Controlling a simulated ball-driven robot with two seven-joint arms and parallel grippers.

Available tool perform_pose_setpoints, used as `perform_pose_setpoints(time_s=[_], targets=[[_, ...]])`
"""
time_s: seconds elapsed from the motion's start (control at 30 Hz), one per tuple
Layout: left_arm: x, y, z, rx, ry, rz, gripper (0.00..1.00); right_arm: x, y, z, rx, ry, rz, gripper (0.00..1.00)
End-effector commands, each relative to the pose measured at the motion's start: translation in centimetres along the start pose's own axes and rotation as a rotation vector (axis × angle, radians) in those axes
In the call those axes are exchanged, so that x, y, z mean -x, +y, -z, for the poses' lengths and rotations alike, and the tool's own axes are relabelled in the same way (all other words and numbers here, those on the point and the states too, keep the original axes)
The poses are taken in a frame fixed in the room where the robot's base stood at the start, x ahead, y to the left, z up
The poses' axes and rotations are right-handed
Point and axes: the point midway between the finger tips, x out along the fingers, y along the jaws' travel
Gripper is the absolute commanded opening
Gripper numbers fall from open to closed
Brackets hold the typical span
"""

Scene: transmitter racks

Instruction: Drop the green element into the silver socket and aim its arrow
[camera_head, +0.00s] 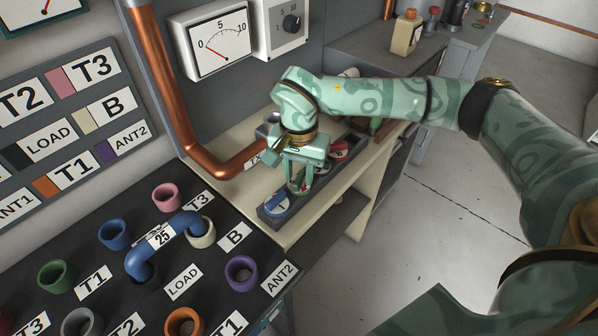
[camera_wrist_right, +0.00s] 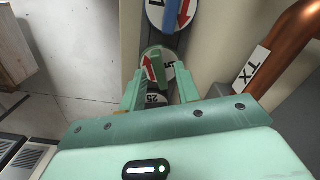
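The green element (camera_wrist_right: 152,68) is a round white-faced disc with a green band and a red arrow. It sits in the dark tray (camera_head: 267,222), partly hidden by my right gripper in the head view. My right gripper (camera_head: 300,182) points down over it, and its fingers (camera_wrist_right: 160,78) stand apart on either side of the disc in the wrist view. I see no clear grip on the element. A grey, silver-looking ring socket (camera_head: 82,322) shows at the bottom left of the head view; I cannot tell if it is the silver socket. My left gripper is not in view.
Blue (camera_head: 277,205) and red (camera_head: 338,150) elements share the tray. A copper pipe (camera_head: 165,85) runs down the wall left of the gripper. Open floor lies to the right.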

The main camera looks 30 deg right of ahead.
Motion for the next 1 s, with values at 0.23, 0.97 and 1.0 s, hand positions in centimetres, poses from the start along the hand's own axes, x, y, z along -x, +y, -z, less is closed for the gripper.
perform_pose_setpoints(time_s=[0.23, 0.97, 1.0], targets=[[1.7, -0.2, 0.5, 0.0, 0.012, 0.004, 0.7, 5.9, 0.0, 0.1, 0.0, 0.006, 0.006, 0.32], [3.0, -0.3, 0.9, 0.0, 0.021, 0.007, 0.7, 12.3, 0.0, 0.0, 0.0, 0.0, 0.0, 0.32], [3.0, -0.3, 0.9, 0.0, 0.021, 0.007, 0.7, 12.3, 0.0, 0.0, 0.0, 0.0, 0.0, 0.32]])
